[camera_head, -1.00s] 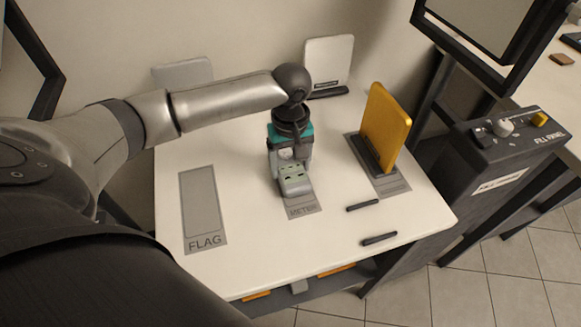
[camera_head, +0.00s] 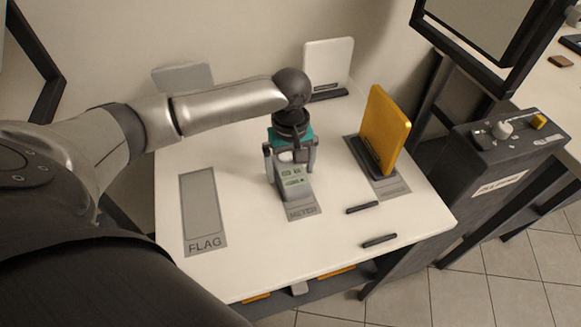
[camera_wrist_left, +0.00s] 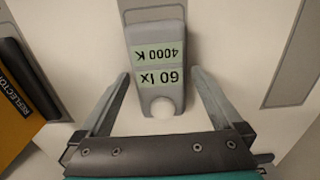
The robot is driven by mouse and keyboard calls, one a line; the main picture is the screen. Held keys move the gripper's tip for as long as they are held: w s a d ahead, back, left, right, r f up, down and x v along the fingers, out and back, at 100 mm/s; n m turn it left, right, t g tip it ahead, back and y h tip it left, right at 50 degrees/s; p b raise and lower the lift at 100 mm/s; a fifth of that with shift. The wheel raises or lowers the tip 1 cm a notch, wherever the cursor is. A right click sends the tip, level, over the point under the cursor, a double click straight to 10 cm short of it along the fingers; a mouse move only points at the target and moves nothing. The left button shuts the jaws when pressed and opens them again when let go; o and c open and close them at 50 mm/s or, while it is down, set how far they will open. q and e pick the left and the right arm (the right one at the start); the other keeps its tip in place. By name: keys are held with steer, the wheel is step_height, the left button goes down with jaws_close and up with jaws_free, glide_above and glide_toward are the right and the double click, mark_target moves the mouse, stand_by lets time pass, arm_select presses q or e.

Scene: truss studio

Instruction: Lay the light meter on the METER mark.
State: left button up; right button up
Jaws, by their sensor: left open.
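The light meter (camera_head: 293,184) is a small grey device with pale green readout panels. It lies flat, apparently on the grey METER mark (camera_head: 303,212), whose lettered end shows in front of it. My left gripper (camera_head: 290,176) points down over the meter with its fingers open, one on each side. In the left wrist view the meter (camera_wrist_left: 158,50) reads "60 lx" and "4000 K", and gaps show between it and both fingertips (camera_wrist_left: 160,73). Part of the mark under the meter and gripper is hidden. My right gripper is not in view.
The empty FLAG mark (camera_head: 202,210) is at the left of the white table (camera_head: 250,245). A yellow panel (camera_head: 384,130) stands in a dark holder at the right. Two dark bars (camera_head: 379,240) lie near the front right. A white panel (camera_head: 328,62) stands at the back.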

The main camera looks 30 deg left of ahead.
mark_target(291, 170)
arm_select(q)
step_height(291, 170, up, 12)
steer(key=p, duration=0.4)
steer(key=shift+r, duration=0.2)
stand_by(0.4)
